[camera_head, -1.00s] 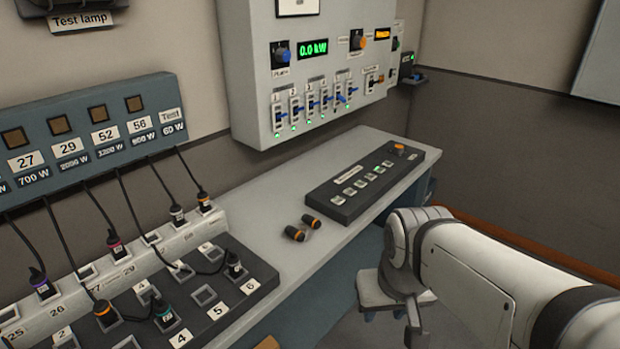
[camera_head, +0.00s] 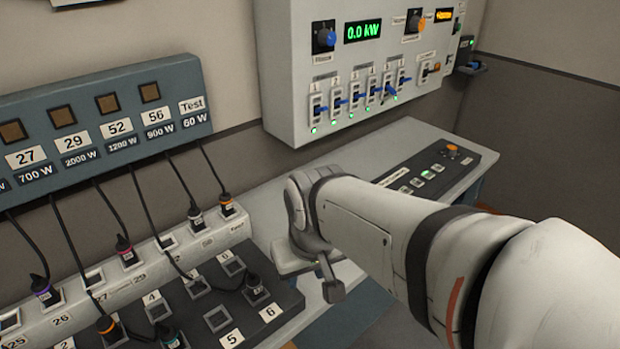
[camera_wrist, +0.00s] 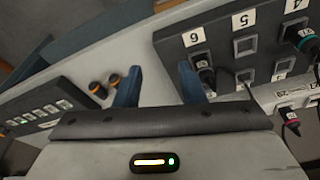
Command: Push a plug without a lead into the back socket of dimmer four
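The back socket of dimmer four (camera_head: 158,310) is a square, seemingly empty opening by the back "4" label. The front socket of four holds a teal-ringed plug (camera_head: 171,338).
A black plug with a lead (camera_head: 255,288) sits in the front socket of six, just right of my fingers in the wrist view. Leads hang from the lamp panel (camera_head: 100,130) to the numbered strip. A button desk (camera_head: 435,172) stands on the bench beyond my arm.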

